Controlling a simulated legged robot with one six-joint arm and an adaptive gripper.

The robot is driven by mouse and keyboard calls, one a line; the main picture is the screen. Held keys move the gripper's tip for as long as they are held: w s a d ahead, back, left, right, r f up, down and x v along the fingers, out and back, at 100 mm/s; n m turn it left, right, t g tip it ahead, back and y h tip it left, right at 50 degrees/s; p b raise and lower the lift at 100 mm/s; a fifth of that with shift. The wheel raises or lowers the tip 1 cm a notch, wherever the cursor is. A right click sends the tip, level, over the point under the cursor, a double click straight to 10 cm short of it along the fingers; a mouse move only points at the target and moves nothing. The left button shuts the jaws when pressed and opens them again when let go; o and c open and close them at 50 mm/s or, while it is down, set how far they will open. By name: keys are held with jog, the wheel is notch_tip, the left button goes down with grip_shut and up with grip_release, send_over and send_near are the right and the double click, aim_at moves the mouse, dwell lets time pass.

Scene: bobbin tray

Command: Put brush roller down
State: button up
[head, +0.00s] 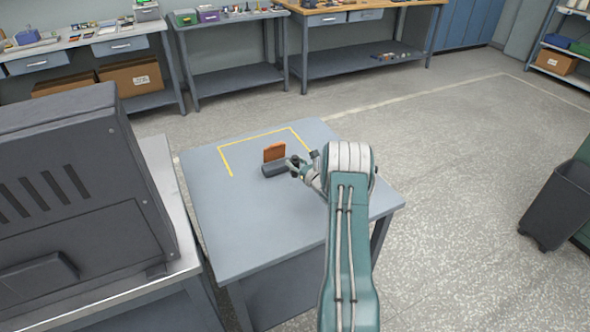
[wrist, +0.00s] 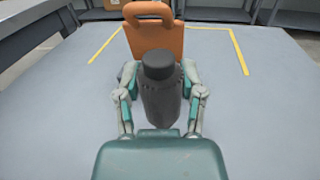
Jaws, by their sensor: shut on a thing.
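The brush roller appears as a dark grey cylinder (wrist: 161,100) with a darker, narrower end, between my fingers in the wrist view. In the head view the dark cylinder (head: 276,170) lies level over the blue-grey table (head: 240,245). My gripper (head: 298,166) is shut on it, with one finger on each side in the wrist view (wrist: 160,85). I cannot tell whether the roller touches the tabletop. Its underside is hidden.
An orange upright piece with a handle-like slot (wrist: 153,38) stands just beyond the roller; it also shows in the head view (head: 274,152). Yellow tape (head: 256,137) marks the table's far part. The near tabletop is clear. A large dark machine (head: 75,190) stands left.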

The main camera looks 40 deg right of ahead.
jog(key=shift+w+f, duration=0.1)
jog(key=shift+f, duration=1.55)
jog(key=o, duration=1.2)
jog(key=shift+c, duration=0.2)
